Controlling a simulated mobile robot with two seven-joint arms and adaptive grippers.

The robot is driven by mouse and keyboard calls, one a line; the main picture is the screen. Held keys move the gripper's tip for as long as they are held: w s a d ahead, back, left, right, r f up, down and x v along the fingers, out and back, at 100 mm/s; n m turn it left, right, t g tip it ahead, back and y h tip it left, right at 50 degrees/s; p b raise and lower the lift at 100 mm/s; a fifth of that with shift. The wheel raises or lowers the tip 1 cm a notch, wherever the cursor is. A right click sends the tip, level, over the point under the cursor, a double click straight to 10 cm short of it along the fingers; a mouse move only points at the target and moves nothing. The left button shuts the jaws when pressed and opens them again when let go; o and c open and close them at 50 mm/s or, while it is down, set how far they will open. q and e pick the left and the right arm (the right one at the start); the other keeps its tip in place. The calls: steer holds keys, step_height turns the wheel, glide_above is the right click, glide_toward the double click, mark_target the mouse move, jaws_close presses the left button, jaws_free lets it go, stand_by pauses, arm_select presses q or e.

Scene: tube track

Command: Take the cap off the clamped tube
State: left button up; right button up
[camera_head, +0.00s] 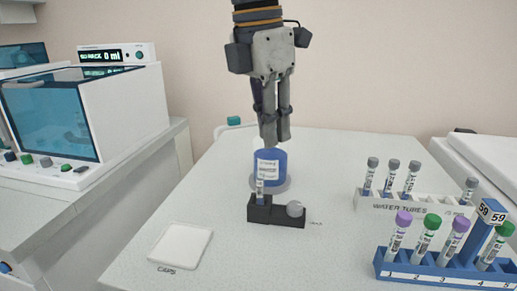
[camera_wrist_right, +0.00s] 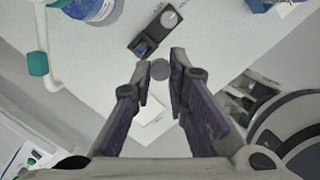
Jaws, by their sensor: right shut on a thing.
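The clamped tube (camera_head: 260,190) stands upright in a small black clamp (camera_head: 275,212) with a grey knob (camera_head: 294,208). Its top shows no cap. My right gripper (camera_head: 273,142) is above the clamp, clear of the tube, pointing down. In the right wrist view, my right gripper (camera_wrist_right: 160,75) is shut on a round grey cap (camera_wrist_right: 160,69) between its fingertips. My left gripper is not in view.
A blue-filled container (camera_head: 270,165) stands just behind the clamp. A white square CAPS tray (camera_head: 180,246) lies front left. A white water-tube rack (camera_head: 410,205) and a blue numbered rack (camera_head: 440,270) with capped tubes stand right. The table between tray and blue rack is clear.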

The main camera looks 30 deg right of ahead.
steer(key=s+d+r, duration=0.1)
steer(key=s+r, duration=0.8)
steer(key=s, duration=0.1)
steer(key=shift+s+d, duration=0.25)
steer(key=shift+s, duration=0.1)
